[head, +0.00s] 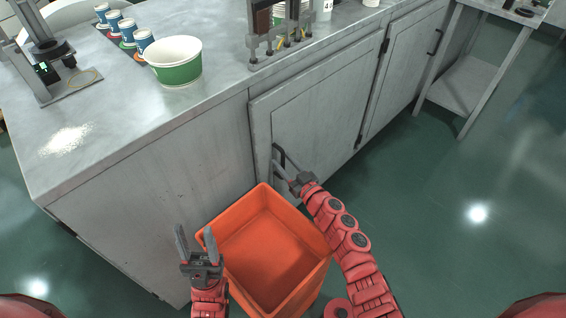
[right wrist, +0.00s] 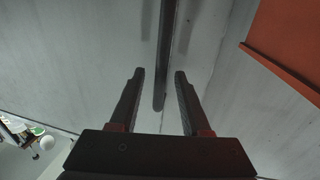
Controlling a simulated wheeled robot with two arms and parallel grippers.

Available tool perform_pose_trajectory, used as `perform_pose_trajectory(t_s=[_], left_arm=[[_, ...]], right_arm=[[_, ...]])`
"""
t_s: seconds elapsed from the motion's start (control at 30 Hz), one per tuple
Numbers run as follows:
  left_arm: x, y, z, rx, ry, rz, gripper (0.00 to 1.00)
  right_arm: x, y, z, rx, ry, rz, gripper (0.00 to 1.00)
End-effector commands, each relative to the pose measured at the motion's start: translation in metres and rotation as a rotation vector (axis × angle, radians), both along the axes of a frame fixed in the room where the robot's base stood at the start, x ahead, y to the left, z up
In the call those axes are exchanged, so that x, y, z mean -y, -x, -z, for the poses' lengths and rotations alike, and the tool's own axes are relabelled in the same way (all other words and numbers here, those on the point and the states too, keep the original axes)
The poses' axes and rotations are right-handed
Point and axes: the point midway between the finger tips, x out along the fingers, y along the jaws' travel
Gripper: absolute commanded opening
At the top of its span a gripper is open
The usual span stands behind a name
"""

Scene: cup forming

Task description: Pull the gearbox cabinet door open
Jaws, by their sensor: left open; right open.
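The grey cabinet door (head: 322,118) is in the front of the workbench in the head view and looks shut or nearly so. Its dark bar handle (head: 277,153) is near the door's left edge. My right gripper (head: 280,160) is open at the handle. In the right wrist view the handle (right wrist: 167,45) reaches in between the two open fingers (right wrist: 160,75), with a gap on each side. My left gripper (head: 195,232) is open and empty, left of the orange bin and away from the door.
An orange bin (head: 322,262) stands on the floor close to the door and my right arm. A second cabinet door (head: 405,65) is further right. The worktop (head: 110,115) holds a green-and-white tub (head: 175,62) and several small cups. Green floor to the right is clear.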

Motion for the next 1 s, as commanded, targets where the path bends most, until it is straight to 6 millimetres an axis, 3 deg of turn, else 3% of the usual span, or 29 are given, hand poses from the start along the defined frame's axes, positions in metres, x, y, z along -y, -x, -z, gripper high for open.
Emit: perform_pose_trajectory(t_s=[0.4, 0.67, 1.0], left_arm=[[0.0000, 0.0000, 0.0017, 0.000, 0.000, 0.000, 0.50], [0.0000, -0.0001, 0.0018, 0.000, 0.000, 0.000, 0.50], [0.0000, 0.0000, 0.0017, 0.000, 0.000, 0.000, 0.50]], right_arm=[[-0.0051, -0.0073, 0.0014, -0.002, 0.002, 0.000, 0.47], [-0.0050, -0.0073, 0.0011, -0.002, 0.002, 0.000, 0.02], [-0.0050, -0.0073, 0.0009, -0.002, 0.001, 0.000, 0.00]])
